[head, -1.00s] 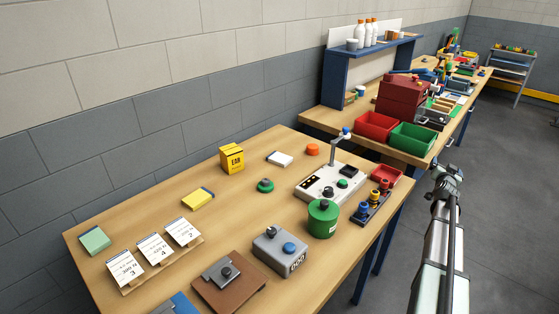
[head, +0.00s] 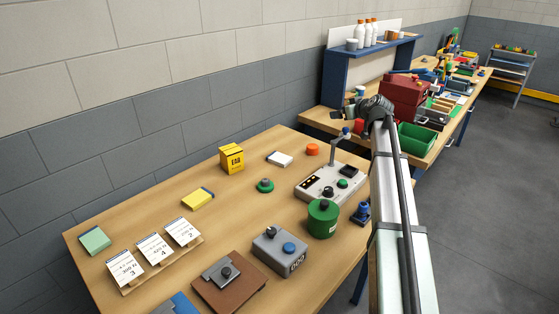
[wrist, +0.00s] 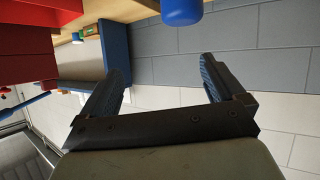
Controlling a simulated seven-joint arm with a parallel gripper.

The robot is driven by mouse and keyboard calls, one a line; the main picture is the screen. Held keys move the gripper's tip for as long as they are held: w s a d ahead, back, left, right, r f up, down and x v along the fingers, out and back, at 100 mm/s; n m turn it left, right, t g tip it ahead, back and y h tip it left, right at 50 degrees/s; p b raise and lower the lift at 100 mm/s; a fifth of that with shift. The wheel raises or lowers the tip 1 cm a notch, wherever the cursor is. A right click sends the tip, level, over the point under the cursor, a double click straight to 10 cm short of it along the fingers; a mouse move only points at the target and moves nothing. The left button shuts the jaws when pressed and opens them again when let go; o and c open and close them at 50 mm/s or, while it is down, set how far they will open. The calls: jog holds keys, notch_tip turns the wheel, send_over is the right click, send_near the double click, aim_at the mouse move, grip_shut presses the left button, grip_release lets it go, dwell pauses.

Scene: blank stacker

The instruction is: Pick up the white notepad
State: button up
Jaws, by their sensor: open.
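The white notepad (head: 280,159) lies flat on the near wooden table, right of the yellow box and left of the orange disc. My gripper (head: 372,110) is in the air to the right of the notepad, near the far end of the table, apart from it. In the wrist view my gripper (wrist: 159,72) is open, with two dark blue fingers spread and nothing between them. The notepad does not show in the wrist view.
Near the notepad are a yellow box (head: 231,159), a green knob (head: 265,186), an orange disc (head: 312,149) and a control box with a post (head: 330,184). A yellow pad (head: 198,199) lies further left. Bare tabletop surrounds the notepad.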

jog(key=a+f+n+g, duration=0.35)
jog(key=a+g, duration=0.25)
jog(key=a, duration=0.7)
jog(key=n+g, duration=0.3)
jog(key=g, duration=0.1)
send_near(280, 158)
jog(key=x, duration=0.3)
jog(key=shift+s+m, duration=0.2)
jog(key=shift+m, duration=0.05)
jog(key=shift+w+x, duration=0.15)
jog(key=shift+x, duration=1.2)
jog(key=shift+w+x, duration=0.1)
jog(key=shift+x, duration=1.3)
jog(key=shift+r, duration=0.1)
jog(key=shift+c, duration=0.2)
jog(key=c, duration=1.1)
